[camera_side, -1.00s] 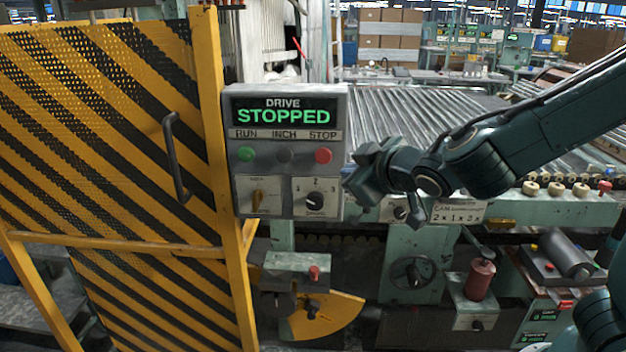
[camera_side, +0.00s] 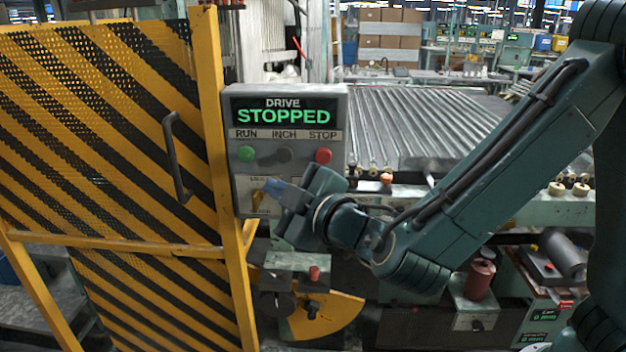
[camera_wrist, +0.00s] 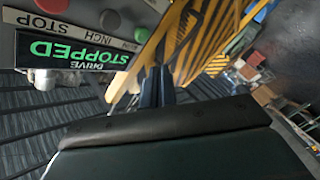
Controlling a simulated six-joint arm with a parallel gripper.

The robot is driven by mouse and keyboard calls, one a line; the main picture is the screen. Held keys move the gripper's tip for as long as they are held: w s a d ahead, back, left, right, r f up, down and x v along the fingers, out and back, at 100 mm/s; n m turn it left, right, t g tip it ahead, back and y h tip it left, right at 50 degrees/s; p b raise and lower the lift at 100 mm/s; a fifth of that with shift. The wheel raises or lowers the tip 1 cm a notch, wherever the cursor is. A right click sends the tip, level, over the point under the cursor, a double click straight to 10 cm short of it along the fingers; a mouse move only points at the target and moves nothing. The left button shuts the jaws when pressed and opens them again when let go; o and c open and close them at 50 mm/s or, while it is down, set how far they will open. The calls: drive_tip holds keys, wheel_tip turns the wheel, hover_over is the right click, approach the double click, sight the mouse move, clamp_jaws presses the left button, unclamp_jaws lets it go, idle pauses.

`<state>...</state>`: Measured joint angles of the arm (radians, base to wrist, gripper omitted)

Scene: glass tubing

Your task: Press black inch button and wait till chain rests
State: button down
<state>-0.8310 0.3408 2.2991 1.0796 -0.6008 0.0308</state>
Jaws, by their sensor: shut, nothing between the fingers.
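The grey control box (camera_side: 236,180) hangs beside the yellow guard, and its display (camera_side: 283,111) reads DRIVE STOPPED in green. The dark inch button (camera_side: 285,155) sits between the green run button (camera_side: 246,154) and the red stop button (camera_side: 323,155). My gripper (camera_side: 272,187) is shut and empty, in front of the box's lower part, below the inch button. It hides most of the speed dial. I cannot tell whether it touches the box. In the wrist view the box is upside down, with the inch button (camera_wrist: 110,20) left of my shut fingers (camera_wrist: 155,88). I cannot make out the chain clearly.
A yellow and black striped guard (camera_side: 100,150) with a dark handle (camera_side: 174,155) stands left of the box. A roller conveyor (camera_side: 430,125) lies behind. A yellow key switch (camera_side: 262,197) is close to my fingertips. A red bottle (camera_side: 480,280) stands lower right.

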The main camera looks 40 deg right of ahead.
sight(285, 154)
drive_tip(key=shift+w+d, duration=0.1)
drive_tip(key=shift+w+d, duration=3.05)
drive_tip(key=shift+w+d, duration=0.1)
idle(0.3)
drive_tip(key=shift+w+d, duration=0.2)
